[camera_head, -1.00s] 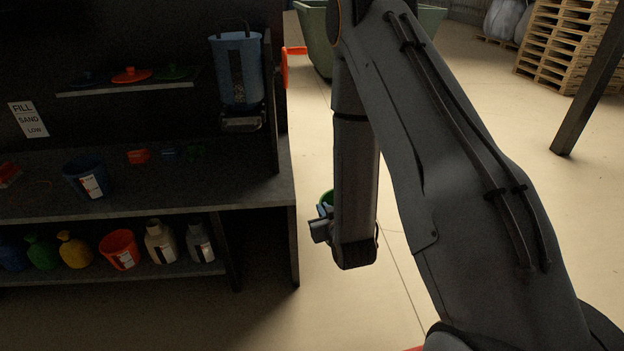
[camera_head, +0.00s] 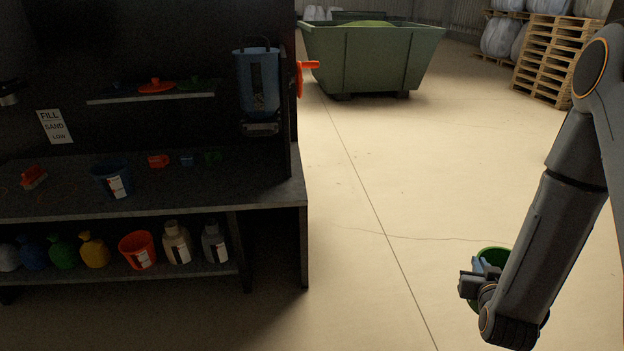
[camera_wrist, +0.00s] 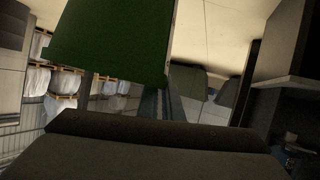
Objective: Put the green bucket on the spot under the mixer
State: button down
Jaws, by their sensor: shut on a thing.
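My gripper (camera_head: 482,276) is at the lower right of the head view, shut on the green bucket (camera_head: 493,254). It holds the bucket out over the open floor, right of the bench. My forearm and gripper hide much of the bucket in that view. In the wrist view the bucket's green wall (camera_wrist: 112,42) fills the upper left, close to the camera. I cannot make out a mixer or the spot under it for certain; a small metallic part (camera_head: 9,93) shows at the far left edge.
The dark bench (camera_head: 250,198) stands at left with a blue bucket (camera_head: 112,181) on top. A blue hopper (camera_head: 258,85) hangs at its right end. An orange bucket (camera_head: 138,250), bags and jugs fill the lower shelf. A green skip (camera_head: 373,58) stands behind clear floor.

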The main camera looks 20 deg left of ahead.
aim_at(267, 178)
jog(key=i, duration=2.25)
jog(key=u, duration=1.1)
jog(key=i, duration=0.6)
jog(key=u, duration=1.2)
jog(key=i, duration=0.45)
jog(key=u, duration=0.45)
